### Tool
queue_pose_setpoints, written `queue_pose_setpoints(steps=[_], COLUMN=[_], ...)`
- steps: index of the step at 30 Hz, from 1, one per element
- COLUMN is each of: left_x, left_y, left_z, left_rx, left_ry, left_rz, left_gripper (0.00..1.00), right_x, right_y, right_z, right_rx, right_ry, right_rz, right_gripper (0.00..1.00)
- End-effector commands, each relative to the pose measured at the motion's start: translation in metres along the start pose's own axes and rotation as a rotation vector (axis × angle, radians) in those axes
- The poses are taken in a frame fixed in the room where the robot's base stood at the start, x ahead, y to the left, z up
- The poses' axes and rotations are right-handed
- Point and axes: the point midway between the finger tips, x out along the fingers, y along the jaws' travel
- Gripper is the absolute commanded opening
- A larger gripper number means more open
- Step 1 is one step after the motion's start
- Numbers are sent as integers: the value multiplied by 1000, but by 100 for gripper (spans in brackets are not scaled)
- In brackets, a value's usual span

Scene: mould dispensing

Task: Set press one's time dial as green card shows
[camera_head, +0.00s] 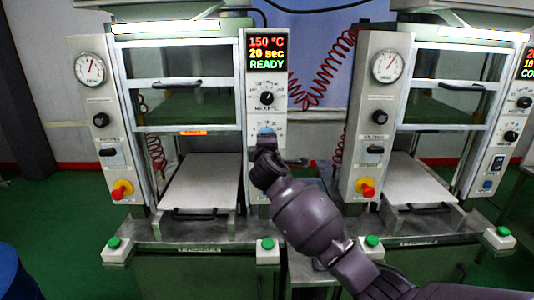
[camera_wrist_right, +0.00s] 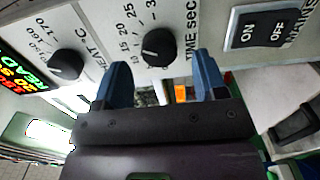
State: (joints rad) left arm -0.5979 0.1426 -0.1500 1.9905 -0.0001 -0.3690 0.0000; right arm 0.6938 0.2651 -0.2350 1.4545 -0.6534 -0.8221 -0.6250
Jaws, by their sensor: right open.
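The left press's time dial, a black round knob (camera_wrist_right: 158,47) marked TIME sec, shows in the right wrist view; its exact setting is hard to read. Numbers 15, 20 and 25 show beside it. My right gripper (camera_wrist_right: 162,60) is open, its blue fingers spread just short of the knob and not closed on it. In the head view my right gripper (camera_head: 265,138) covers the time dial on the left press's panel. The display (camera_head: 267,52) reads 150 °C, 20 sec, READY. No green card is in view. My left gripper is not in view.
The heat dial (camera_head: 267,98) is above the time dial and also shows in the wrist view (camera_wrist_right: 67,64). An ON/OFF switch (camera_wrist_right: 264,28) is on the other side. A second press (camera_head: 375,115) stands at right. Green buttons (camera_head: 267,244) sit on the table front.

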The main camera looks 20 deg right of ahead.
Motion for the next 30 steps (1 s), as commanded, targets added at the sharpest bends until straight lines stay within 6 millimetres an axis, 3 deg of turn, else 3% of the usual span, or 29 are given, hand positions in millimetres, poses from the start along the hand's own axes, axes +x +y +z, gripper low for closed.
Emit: queue_pose_setpoints(steps=[9,15,30], left_x=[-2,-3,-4], left_y=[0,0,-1], left_z=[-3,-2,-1], left_rx=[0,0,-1], left_ry=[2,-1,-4], left_rz=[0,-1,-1], left_gripper=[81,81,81], right_x=[-53,-76,-84], right_y=[0,0,0], right_z=[0,0,0], right_rx=[1,0,2], right_ry=[1,1,0], right_rz=[1,-1,0], right_gripper=[65,65,65])
